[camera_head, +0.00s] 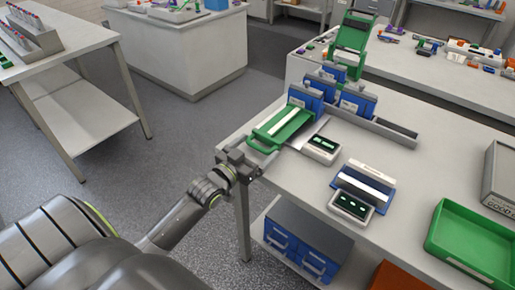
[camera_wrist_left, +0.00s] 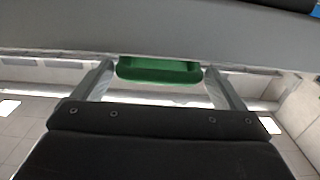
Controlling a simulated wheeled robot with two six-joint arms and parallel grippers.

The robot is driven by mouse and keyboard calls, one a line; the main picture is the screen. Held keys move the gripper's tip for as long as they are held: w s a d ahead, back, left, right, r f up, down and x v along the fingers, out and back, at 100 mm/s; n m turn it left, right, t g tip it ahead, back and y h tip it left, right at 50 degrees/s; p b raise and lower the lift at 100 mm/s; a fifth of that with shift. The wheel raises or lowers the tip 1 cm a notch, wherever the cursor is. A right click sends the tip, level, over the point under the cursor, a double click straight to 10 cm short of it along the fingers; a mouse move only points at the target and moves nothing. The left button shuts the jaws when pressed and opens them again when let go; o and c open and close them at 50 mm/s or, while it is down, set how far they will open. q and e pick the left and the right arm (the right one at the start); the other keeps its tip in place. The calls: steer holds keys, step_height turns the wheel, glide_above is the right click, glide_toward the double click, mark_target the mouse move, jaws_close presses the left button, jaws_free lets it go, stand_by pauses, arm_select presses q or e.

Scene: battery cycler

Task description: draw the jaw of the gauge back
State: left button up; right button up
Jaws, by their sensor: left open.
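A green sliding piece (camera_head: 284,124) with a pale strip and a loop handle (camera_head: 262,144) lies at the table's left edge, in front of a blue block (camera_head: 305,97); a small display box (camera_head: 322,148) is beside it. A second unit, a blue block with a white bar (camera_head: 364,186) and a display box (camera_head: 352,205), stands nearer. I cannot tell for sure which is the gauge. My left gripper (camera_head: 252,160) is open at the handle. In the left wrist view a green part (camera_wrist_left: 158,70) shows between the spread fingers; contact is unclear. My right gripper is not in view.
A grey rail (camera_head: 375,127) runs behind the units on the white table (camera_head: 300,185). A green tray (camera_head: 470,243) and a grey box (camera_head: 499,180) stand at the right. Blue drawers (camera_head: 300,243) sit under the table.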

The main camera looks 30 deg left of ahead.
arm_select(q)
steer(key=shift+w, duration=0.55)
